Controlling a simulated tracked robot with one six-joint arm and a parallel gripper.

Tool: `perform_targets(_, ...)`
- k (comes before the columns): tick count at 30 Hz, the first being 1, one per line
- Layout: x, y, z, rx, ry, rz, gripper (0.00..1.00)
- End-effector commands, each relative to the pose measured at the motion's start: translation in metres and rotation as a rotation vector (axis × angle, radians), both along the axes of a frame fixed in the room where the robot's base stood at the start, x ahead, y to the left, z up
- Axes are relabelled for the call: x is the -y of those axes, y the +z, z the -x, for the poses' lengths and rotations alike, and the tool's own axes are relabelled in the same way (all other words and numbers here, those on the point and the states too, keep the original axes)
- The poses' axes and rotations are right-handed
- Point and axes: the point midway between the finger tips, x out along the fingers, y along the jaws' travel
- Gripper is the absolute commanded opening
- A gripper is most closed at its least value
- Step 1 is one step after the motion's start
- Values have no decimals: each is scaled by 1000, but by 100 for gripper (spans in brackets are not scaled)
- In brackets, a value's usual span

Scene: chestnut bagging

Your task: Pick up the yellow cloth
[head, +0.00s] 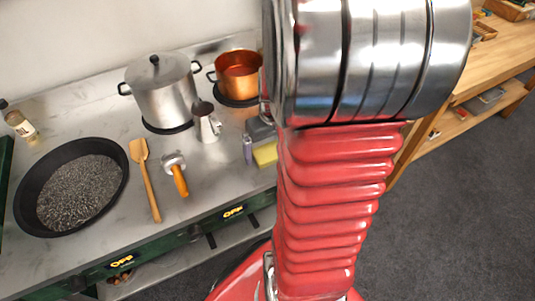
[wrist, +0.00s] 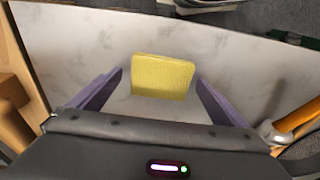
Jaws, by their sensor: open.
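The yellow cloth (wrist: 163,76) is a small, flat-looking yellow rectangle on the pale marbled counter. In the wrist view it lies between my two purple fingertips, with counter showing on both sides of it. In the head view the cloth (head: 265,154) shows beside my arm, which hides its right part. My gripper (wrist: 160,78) is open around the cloth, its fingers apart and holding nothing. In the head view one purple finger shows just left of the cloth. I cannot tell how high the fingertips are above the counter.
A metal jug (head: 206,122), a copper pot (head: 237,74) and a lidded steel pot (head: 162,92) stand close by. An orange-handled tool (head: 179,180), a wooden spatula (head: 146,180) and a black pan (head: 121,188) are to the left. A wooden shelf unit (head: 462,120) stands at right.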

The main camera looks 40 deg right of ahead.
Motion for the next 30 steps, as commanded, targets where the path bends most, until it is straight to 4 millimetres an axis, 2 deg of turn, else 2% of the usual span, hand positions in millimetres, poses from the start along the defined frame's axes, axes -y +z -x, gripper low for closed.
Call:
perform_targets(7,0,0,0,0,1,0,95)
perform_targets(25,0,0,0,0,1,0,53)
perform_targets(30,0,0,0,0,1,0,52)
